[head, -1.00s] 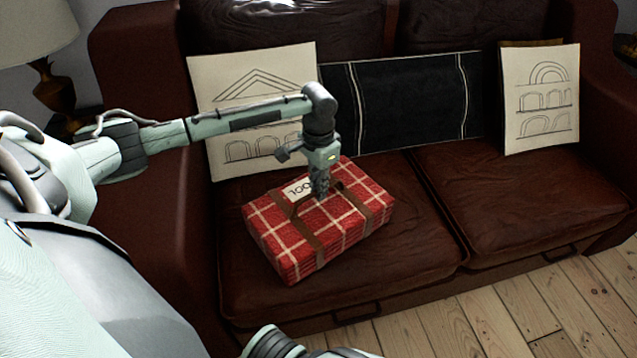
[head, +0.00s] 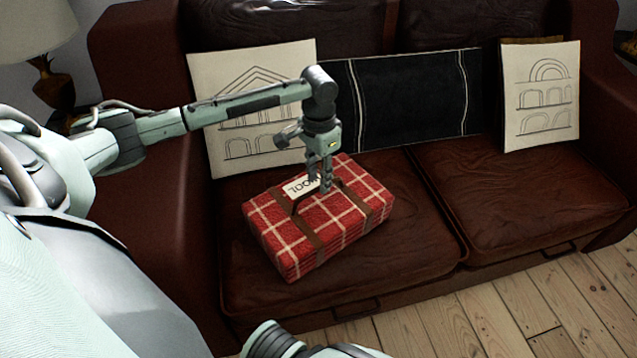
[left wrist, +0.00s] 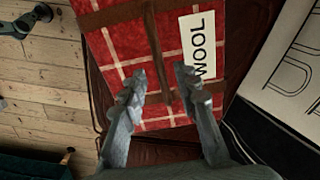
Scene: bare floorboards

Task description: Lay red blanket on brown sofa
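The red plaid blanket (head: 318,222) is a folded bundle with white lines, brown straps and a white label. It lies on the left seat cushion of the brown sofa (head: 520,200). My left gripper (head: 320,183) is just above the blanket, over its strap handle. In the left wrist view, its two fingers (left wrist: 160,85) stand apart on either side of the strap, with the blanket (left wrist: 125,50) and its "WOOL" label below them. Contact between fingertips and blanket cannot be told. My right gripper does not show in the head view.
Two cream pillows with building drawings (head: 222,80) (head: 541,95) and a dark pillow (head: 405,100) lean on the backrest. The right seat cushion is clear. A lamp (head: 40,40) stands at the left, beyond the sofa arm.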

